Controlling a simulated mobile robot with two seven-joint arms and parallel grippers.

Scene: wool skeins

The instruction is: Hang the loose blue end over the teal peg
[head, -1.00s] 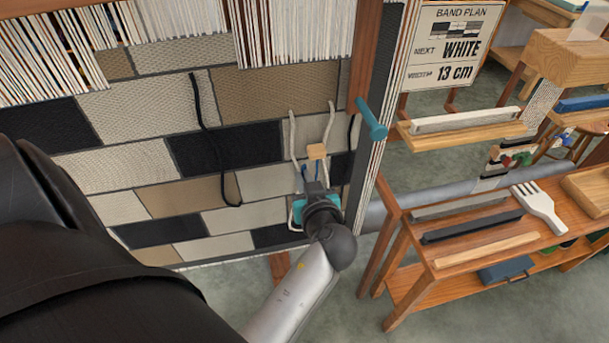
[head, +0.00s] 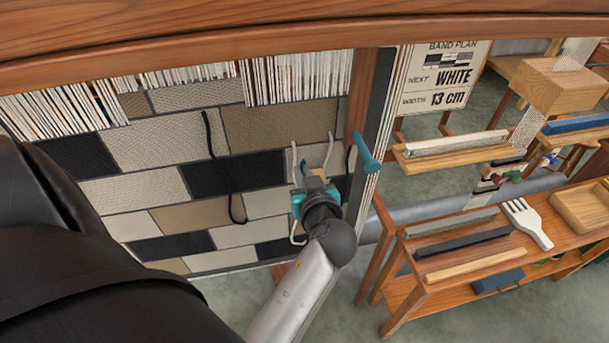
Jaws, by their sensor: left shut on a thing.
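The teal peg (head: 366,152) sticks out from the wooden upright at the right edge of the weave. My left gripper (head: 315,183) is in front of the lower right of the weave, below and left of the peg. The fingers and wrist hide most of the grip. My right gripper is not in view.
White cords (head: 330,150) hang beside the gripper, and black cords (head: 215,150) hang on the weave. A wooden bench (head: 440,262) with bars and a white comb (head: 527,222) stands to the right. A wooden beam (head: 300,35) crosses the top.

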